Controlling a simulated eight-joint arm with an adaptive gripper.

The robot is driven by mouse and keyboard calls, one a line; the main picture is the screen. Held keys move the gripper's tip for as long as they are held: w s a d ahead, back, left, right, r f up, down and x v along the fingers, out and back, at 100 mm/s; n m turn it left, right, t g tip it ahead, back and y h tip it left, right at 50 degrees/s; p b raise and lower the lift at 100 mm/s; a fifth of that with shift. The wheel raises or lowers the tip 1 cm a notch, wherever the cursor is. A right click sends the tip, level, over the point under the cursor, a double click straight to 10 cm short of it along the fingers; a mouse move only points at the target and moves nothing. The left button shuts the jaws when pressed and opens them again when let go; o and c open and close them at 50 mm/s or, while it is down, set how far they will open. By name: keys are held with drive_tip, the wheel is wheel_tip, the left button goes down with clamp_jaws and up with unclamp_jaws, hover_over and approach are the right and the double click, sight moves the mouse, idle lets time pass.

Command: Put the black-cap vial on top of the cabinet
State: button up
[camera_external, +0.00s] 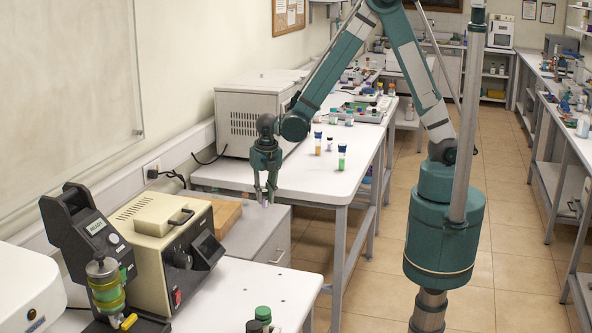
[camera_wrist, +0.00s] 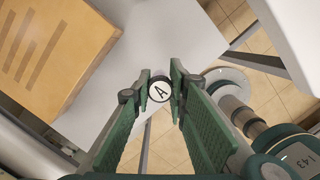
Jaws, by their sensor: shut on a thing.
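My gripper (camera_external: 265,192) is shut on a small vial (camera_wrist: 160,91), seen from above in the wrist view. Its cap has a dark rim and a white top marked "A". In the external view only a small part of the vial (camera_external: 265,203) shows between the fingertips, and its body is mostly hidden. The grey cabinet (camera_external: 262,238) with a drawer handle stands below my gripper, between two white tables. In the wrist view the vial appears near an edge of the cabinet top (camera_wrist: 105,120). I cannot tell how high it is above the top.
A tan box (camera_external: 226,215) lies on the cabinet's left part; it also shows in the wrist view (camera_wrist: 60,50). A beige instrument (camera_external: 150,240) stands at left. The white table (camera_external: 300,180) behind carries several vials. The cabinet top's right part is clear.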

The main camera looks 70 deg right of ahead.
sight(265, 204)
drive_tip(key=shift+f, duration=2.05)
drive_tip(key=shift+f, duration=0.2)
drive_tip(key=o, duration=0.8)
drive_tip(key=shift+o, duration=0.2)
drive_tip(key=shift+r, duration=0.25)
drive_tip(key=shift+s+a+r, duration=0.2)
drive_tip(key=shift+r, duration=1.75)
drive_tip(key=shift+s+a+r, duration=0.2)
drive_tip(key=shift+a+r, duration=0.05)
drive_tip(key=shift+r, duration=1.75)
drive_tip(key=shift+s+a+r, duration=0.2)
drive_tip(key=shift+r, duration=1.75)
